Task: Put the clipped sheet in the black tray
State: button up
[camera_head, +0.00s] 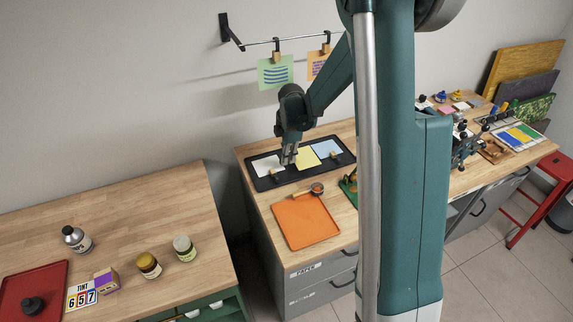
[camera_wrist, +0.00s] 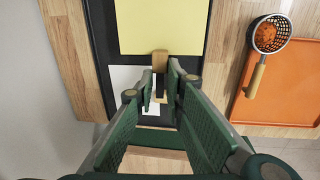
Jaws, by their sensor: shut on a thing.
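My gripper (camera_head: 288,158) is over the black tray (camera_head: 262,183), pointing down. In the wrist view its fingers (camera_wrist: 160,84) are shut on a wooden clip (camera_wrist: 160,60) at the edge of the yellow sheet (camera_wrist: 160,25). The yellow sheet (camera_head: 308,158) shows over the middle of the tray in the head view. I cannot tell whether it rests on the tray or hangs just above it. A white sheet (camera_head: 266,165) lies in the left part of the tray, and a blue sheet (camera_head: 327,148) in the right part. My fingers partly hide the white sheet in the wrist view.
An orange tray (camera_head: 305,222) with a small strainer (camera_head: 317,188) at its corner lies in front of the black tray. A green sheet (camera_head: 275,72) and an orange sheet (camera_head: 317,65) hang from a wall rail (camera_head: 260,43). A separate table (camera_head: 150,200) stands at left.

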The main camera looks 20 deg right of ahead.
jog(key=shift+f, duration=0.3)
jog(key=shift+f, duration=0.1)
jog(key=shift+f, duration=1.55)
jog(key=shift+w+f, duration=0.15)
jog(key=shift+f, duration=0.15)
jog(key=o, duration=0.7)
jog(key=shift+r, duration=0.1)
jog(key=shift+s+r, duration=0.25)
jog(key=shift+r, duration=1.6)
jog(key=shift+s+r, duration=0.2)
jog(key=shift+r, duration=1.6)
